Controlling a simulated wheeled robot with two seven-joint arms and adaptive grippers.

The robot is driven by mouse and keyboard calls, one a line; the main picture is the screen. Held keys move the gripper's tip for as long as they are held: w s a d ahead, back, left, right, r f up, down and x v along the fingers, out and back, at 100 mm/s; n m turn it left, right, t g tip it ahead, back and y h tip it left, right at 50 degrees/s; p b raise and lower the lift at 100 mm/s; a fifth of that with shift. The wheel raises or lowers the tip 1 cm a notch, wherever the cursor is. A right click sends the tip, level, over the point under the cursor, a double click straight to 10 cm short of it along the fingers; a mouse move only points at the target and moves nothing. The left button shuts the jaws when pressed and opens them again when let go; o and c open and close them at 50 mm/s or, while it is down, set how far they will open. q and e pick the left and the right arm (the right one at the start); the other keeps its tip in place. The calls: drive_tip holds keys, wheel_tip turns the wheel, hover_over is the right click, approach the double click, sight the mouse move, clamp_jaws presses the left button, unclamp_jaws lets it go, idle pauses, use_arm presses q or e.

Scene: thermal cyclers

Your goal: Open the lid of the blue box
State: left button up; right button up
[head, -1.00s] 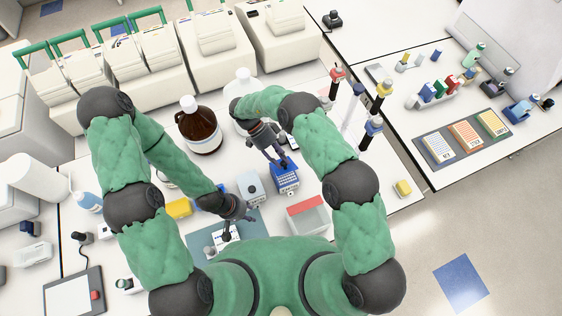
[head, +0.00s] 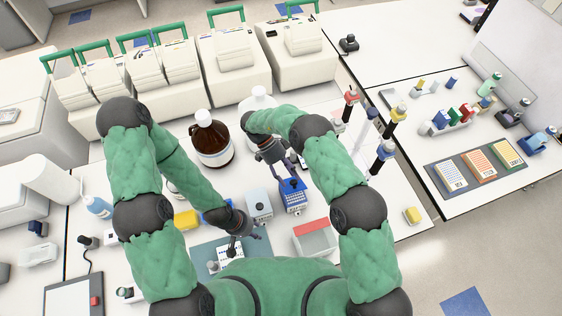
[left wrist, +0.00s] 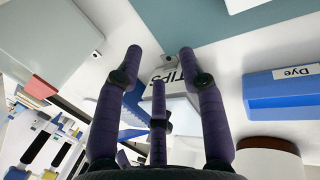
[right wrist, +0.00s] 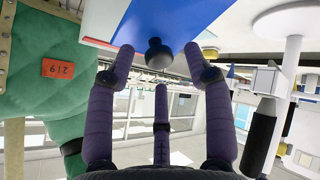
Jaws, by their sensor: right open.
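The blue box (head: 295,207) stands upright on the bench, right of the middle in the head view. Its top looks shut, partly hidden by my right gripper. My right gripper (head: 286,175) is at its far side, close over the top edge. In the right wrist view, a blue surface with a dark round knob (right wrist: 158,54) lies just beyond the open, empty fingers (right wrist: 160,68). I cannot tell whether they touch it. My left gripper (head: 247,238) is open and empty, low over the bench to the left of the box; its fingers (left wrist: 166,75) are spread.
A grey box marked TIPS (head: 260,207) stands just left of the blue box. A blue block marked Dye (left wrist: 285,92) is near my left gripper. A red-and-clear tray (head: 315,238) stands to the right. A brown bottle (head: 212,145) and pipettes (head: 385,150) stand farther back.

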drive_tip(key=v, duration=1)
drive_tip(key=shift+w+a+r, duration=0.2)
drive_tip(key=shift+r, duration=0.05)
